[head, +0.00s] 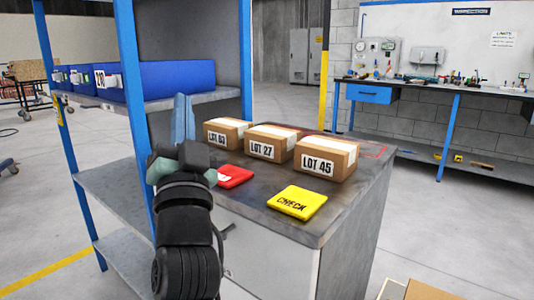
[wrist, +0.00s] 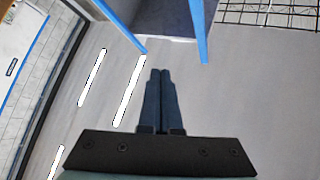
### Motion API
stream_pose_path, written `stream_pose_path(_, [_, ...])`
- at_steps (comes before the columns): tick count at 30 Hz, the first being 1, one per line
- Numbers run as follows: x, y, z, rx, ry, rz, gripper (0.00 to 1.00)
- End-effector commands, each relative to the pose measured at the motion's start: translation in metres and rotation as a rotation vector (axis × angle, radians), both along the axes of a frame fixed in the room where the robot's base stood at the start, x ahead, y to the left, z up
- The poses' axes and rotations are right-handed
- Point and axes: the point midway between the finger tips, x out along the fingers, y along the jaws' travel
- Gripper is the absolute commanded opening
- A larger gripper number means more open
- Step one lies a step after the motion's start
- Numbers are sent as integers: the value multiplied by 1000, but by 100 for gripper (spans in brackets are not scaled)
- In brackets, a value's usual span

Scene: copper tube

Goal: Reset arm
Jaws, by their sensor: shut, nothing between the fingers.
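My gripper (head: 182,97) is raised in front of the near end of the workbench in the head view, with its fingers pointing up. In the wrist view my gripper (wrist: 160,72) shows two dark fingers side by side, closed together with nothing between them. The wrist view looks past the fingers at bright light strips, a grey surface and blue posts. My arm rises from the bottom of the head view and hides part of the bench's left side.

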Motion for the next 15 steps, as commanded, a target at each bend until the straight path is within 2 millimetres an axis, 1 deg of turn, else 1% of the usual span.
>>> stream_pose_path(1, [-21, -20, 20, -60, -44, -62, 0])
stream_pose_path(2, [-32, -29, 30, -96, -62, -98, 0])
stream_pose_path(3, [-48, -40, 42, -141, -86, -146, 0])
stream_pose_path(5, [-72, -57, 57, -203, -117, -222, 0])
stream_pose_path(6, [-88, -66, 66, -239, -133, -269, 0])
stream_pose_path(8, [-111, -80, 77, -284, -156, -338, 0])
stream_pose_path(9, [-126, -88, 83, -311, -168, -382, 0])
stream_pose_path(11, [-147, -99, 91, -345, -182, -444, 0])
stream_pose_path(15, [-197, -123, 104, -407, -209, -585, 0])
